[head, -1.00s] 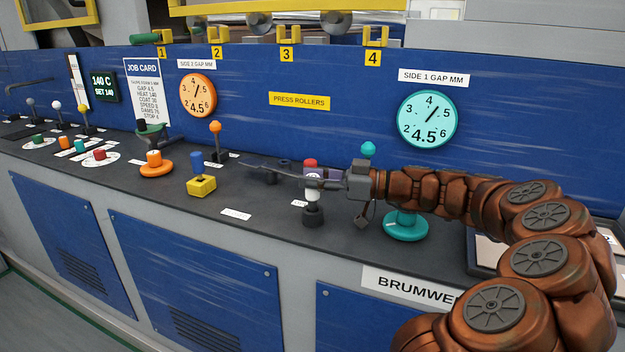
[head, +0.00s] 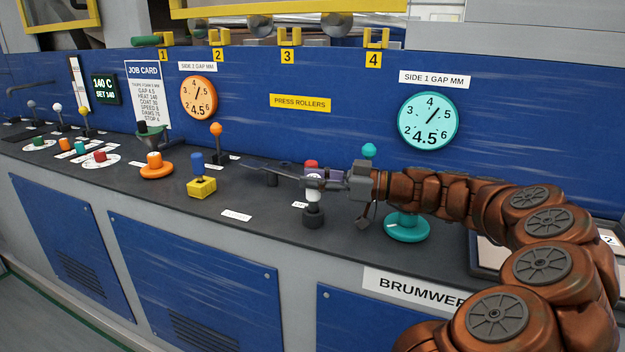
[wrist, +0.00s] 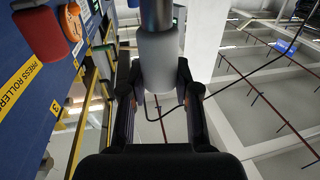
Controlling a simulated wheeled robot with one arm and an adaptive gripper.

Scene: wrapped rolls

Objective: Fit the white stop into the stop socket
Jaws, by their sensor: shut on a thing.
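My gripper (head: 316,181) is at the front right of the dark console top. It is shut on the white stop (head: 314,195), a pale cylinder that shows between the two dark fingers in the wrist view (wrist: 158,58). In the head view a black round post (head: 313,216) stands directly under the white stop. Whether this post is the stop socket, and whether the stop touches it, I cannot tell. In the wrist view a dark grey shaft (wrist: 156,13) continues from the stop's end. The fingers partly hide the stop.
A red-topped piece (head: 311,164) shows behind my gripper. A teal knob base (head: 407,228) stands close on the right, a yellow block with a blue knob (head: 200,187) on the left. Short dark posts (head: 272,179) stand behind. The blue panel (head: 340,130) closes the back.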

